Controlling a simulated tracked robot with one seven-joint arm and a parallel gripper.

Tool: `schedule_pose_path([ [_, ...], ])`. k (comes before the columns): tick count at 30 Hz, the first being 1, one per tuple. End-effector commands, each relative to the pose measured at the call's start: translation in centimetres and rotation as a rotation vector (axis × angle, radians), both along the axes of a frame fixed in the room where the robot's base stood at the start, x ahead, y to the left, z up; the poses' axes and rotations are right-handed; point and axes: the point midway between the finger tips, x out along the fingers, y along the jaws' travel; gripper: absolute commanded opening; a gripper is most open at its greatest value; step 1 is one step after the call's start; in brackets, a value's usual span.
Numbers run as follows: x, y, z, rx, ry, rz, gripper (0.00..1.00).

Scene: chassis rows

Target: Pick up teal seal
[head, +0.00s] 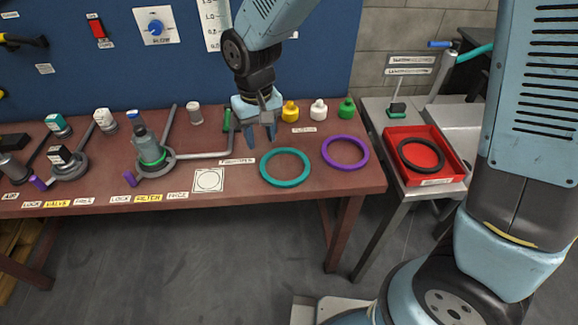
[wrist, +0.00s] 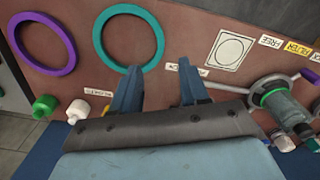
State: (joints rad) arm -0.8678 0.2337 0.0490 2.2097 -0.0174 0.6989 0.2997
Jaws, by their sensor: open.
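The teal seal (head: 263,170) is a flat ring lying on the brown bench near its front edge. It also shows in the wrist view (wrist: 155,38), at the upper middle. My gripper (head: 261,140) is open and empty above the bench, behind and slightly left of the teal seal in the head view. In the wrist view my two fingers (wrist: 157,85) point toward the bench, with the left fingertip close to the teal ring's lower edge in the picture. The whole ring is visible in the head view.
A purple ring (head: 366,153) lies just right of the teal seal. Yellow (head: 290,111), white (head: 318,110) and green (head: 347,109) fittings stand behind. A square printed mark (head: 208,181) lies left. A red tray (head: 448,178) with a black ring (head: 403,155) sits on the side table.

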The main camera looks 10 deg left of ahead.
Motion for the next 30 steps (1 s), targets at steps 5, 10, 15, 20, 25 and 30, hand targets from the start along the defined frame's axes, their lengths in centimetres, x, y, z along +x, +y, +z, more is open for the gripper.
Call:
schedule_pose_path([
  [5, 0.0, -0.1, -3.2, -0.004, 0.003, 0.000, 0.45],
  [10, -0.1, -0.1, -5.8, -0.003, 0.002, 0.000, 0.45],
  [15, 0.0, -0.1, -7.2, 0.000, 0.000, -0.001, 0.45],
  [20, 0.1, 0.0, -7.9, -0.001, 0.000, -0.001, 0.45],
  [25, 0.3, 0.1, -9.9, -0.003, 0.002, 0.001, 0.45],
  [30, 0.4, 0.2, -11.8, -0.001, 0.000, 0.001, 0.45],
])
